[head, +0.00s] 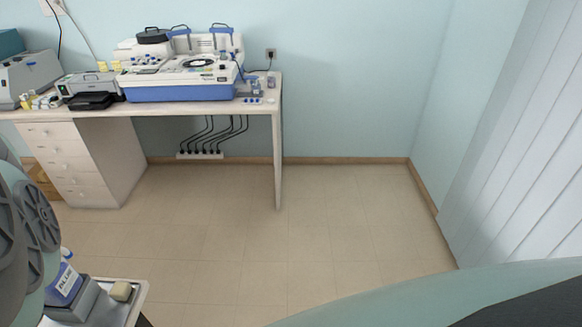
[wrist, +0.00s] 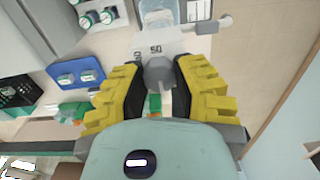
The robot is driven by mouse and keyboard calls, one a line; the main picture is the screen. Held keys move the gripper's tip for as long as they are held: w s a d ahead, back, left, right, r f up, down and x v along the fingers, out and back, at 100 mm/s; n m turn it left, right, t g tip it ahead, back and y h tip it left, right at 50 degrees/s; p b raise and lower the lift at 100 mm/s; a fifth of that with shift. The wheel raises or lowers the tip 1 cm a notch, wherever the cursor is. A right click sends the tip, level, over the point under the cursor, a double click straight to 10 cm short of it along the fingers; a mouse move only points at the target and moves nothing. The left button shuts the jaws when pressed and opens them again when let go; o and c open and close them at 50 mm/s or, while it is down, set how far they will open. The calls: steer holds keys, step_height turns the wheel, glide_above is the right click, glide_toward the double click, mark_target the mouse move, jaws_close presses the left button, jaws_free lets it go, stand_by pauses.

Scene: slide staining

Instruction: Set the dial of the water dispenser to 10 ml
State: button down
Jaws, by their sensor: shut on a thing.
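In the wrist view, the water dispenser (wrist: 190,42) has a white face with a clear bluish container above it. Its grey dial knob (wrist: 157,73) sits between the yellow-and-black fingers of my gripper (wrist: 158,66), which is shut on it. The mark "50" shows just above the knob, and another mark lies to its left, too small to read surely. The fingers hide the rest of the scale, and I cannot tell which mark the dial points to. In the head view, neither the gripper nor the dial can be made out.
In the wrist view, a blue tray (wrist: 73,75) with white-and-blue items and a dark rack (wrist: 18,92) lie left of my gripper. In the head view, a lab bench (head: 200,108) stands at the back wall; the floor is clear.

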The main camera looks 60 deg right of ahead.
stand_by(0.4)
steer(key=c, duration=0.7)
jaws_free()
steer(key=shift+o, duration=0.2)
step_height(320, 180, up, 12)
